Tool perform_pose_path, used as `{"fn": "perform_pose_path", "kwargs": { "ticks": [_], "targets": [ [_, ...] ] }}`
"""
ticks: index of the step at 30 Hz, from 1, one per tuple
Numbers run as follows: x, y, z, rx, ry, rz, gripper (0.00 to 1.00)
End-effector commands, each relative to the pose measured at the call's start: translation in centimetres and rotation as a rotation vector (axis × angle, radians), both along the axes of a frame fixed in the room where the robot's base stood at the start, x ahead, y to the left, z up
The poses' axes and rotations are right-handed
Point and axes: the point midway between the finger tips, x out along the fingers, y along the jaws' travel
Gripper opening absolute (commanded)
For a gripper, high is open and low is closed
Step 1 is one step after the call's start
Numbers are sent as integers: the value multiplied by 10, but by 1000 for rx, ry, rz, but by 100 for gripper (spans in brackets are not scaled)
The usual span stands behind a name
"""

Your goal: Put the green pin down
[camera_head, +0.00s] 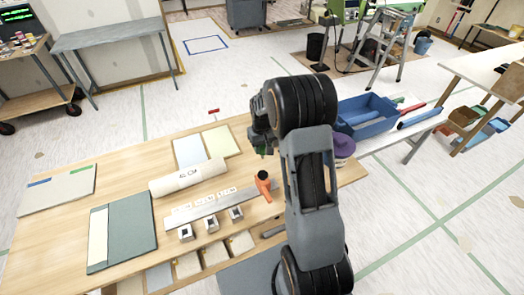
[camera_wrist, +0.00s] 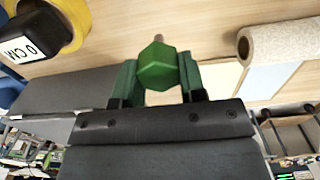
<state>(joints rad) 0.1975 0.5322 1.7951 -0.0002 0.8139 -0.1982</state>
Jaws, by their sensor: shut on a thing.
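The green pin (camera_wrist: 157,66) has a hexagonal head and shows between the two green fingers of my gripper (camera_wrist: 158,78) in the wrist view. My gripper is shut on it. A thin brownish tip shows beyond the head; the rest of the pin is hidden behind it. In the head view, my gripper (camera_head: 262,150) is over the right part of the wooden table (camera_head: 130,190), mostly hidden by my arm. Only a small patch of green shows there, and I cannot tell the pin from the fingers.
An orange-handled tool (camera_head: 264,184) lies near a metal straightedge (camera_head: 210,205) and several small metal blocks. A white roll (camera_head: 188,178) lies left of them. A purple-topped tub (camera_head: 344,147) and a blue tray (camera_head: 366,115) are right of my arm. Bare wood shows at the table's left.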

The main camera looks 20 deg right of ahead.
Motion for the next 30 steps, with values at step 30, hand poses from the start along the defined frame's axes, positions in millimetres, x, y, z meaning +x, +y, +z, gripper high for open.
{"fn": "perform_pose_path", "kwargs": {
  "ticks": [30],
  "targets": [
    [45, -21, -90, 0, 0, -4, 9]
  ]
}}
